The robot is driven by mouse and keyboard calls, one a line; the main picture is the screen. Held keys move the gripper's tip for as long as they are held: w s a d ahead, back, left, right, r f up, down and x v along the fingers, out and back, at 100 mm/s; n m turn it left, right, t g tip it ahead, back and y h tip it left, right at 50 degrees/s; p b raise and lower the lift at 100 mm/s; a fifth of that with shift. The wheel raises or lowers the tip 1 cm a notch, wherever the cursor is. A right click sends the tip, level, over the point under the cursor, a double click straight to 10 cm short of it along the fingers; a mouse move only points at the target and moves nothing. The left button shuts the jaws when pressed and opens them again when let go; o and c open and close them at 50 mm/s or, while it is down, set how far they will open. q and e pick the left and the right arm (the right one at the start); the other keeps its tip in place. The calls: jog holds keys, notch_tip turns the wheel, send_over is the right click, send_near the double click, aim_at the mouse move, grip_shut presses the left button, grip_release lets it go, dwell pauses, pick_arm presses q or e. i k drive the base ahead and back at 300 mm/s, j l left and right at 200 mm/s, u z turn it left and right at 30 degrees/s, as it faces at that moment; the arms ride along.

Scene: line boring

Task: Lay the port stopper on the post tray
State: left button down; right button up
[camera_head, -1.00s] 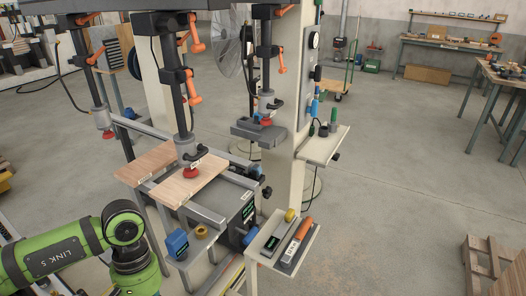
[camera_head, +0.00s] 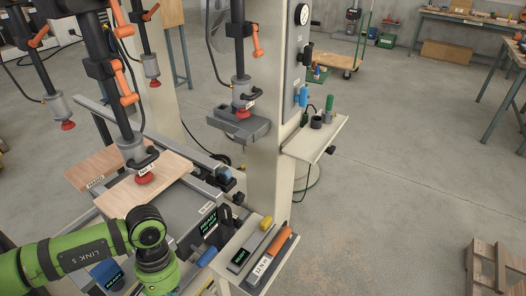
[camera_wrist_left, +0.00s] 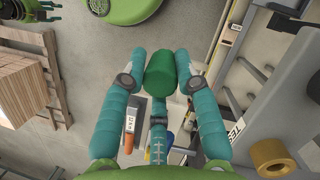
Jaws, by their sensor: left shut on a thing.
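In the left wrist view, my left gripper (camera_wrist_left: 159,66) has its teal fingers closed around a green, rounded cylinder, the port stopper (camera_wrist_left: 160,75). Its near end shows between the fingertips. In the head view my left arm comes in at the lower left; its gripper and the stopper are hidden there. The post tray (camera_head: 301,149) is the beige shelf on the right side of the beige post, higher and farther back than my arm. A green upright piece and a black round piece stand at its back part; its front part is bare.
A lower shelf (camera_head: 231,282) holds an orange-handled tool (camera_head: 268,254) and a yellow-ended tool, right of my arm. Clamps with red tips (camera_head: 144,178) press wooden boards (camera_head: 160,188). A grey bracket (camera_head: 238,125) juts left of the post.

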aim_at(308, 143)
jog(key=i+l, duration=0.3)
jog(key=l, duration=0.15)
jog(key=i+l, duration=0.55)
jog(key=l, duration=0.3)
jog(key=i+l, duration=0.6)
jog(key=l, duration=0.25)
jog(key=i+l+u, duration=0.1)
jog(key=i+l, duration=0.45)
jog(key=l, duration=0.3)
